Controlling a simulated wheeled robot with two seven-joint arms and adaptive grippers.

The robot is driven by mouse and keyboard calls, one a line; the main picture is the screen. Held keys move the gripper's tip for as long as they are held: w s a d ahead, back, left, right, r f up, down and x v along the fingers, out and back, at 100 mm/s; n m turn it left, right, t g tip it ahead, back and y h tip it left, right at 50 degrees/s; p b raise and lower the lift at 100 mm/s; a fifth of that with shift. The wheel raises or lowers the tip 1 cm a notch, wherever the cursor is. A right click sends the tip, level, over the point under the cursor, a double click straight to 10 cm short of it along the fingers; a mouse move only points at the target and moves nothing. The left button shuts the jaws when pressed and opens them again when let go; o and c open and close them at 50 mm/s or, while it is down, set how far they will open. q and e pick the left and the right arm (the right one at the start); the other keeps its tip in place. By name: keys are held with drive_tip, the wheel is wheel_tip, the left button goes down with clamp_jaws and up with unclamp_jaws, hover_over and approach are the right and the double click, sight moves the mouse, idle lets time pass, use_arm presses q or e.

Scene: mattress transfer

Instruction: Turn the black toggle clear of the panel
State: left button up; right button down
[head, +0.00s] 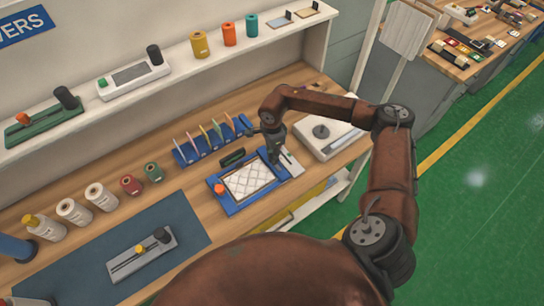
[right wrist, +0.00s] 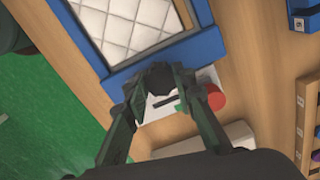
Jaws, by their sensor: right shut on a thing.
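A blue frame (head: 223,201) lies on the wooden bench with a white quilted panel (head: 248,181) inside it. In the right wrist view the frame (right wrist: 205,45) and panel (right wrist: 125,28) fill the top. My right gripper (head: 274,158) is at the frame's right end. In the right wrist view its fingers (right wrist: 160,82) are shut on the black toggle (right wrist: 157,76), at the frame's near rail. The fingers partly hide the toggle, so I cannot tell whether it overlaps the panel. My left gripper is not in view.
An orange knob (head: 219,189) is at the frame's left end. Behind the frame are a dark block (head: 232,158) and a blue rack (head: 190,155) of upright pieces. A white unit (head: 325,140) stands right of the gripper. A red cylinder (right wrist: 215,97) is close to the fingers.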

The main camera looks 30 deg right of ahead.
idle(0.5)
drive_tip(key=c, duration=1.6)
unclamp_jaws()
drive_tip(key=shift+r, duration=0.1)
wheel_tip(320, 180, up, 12)
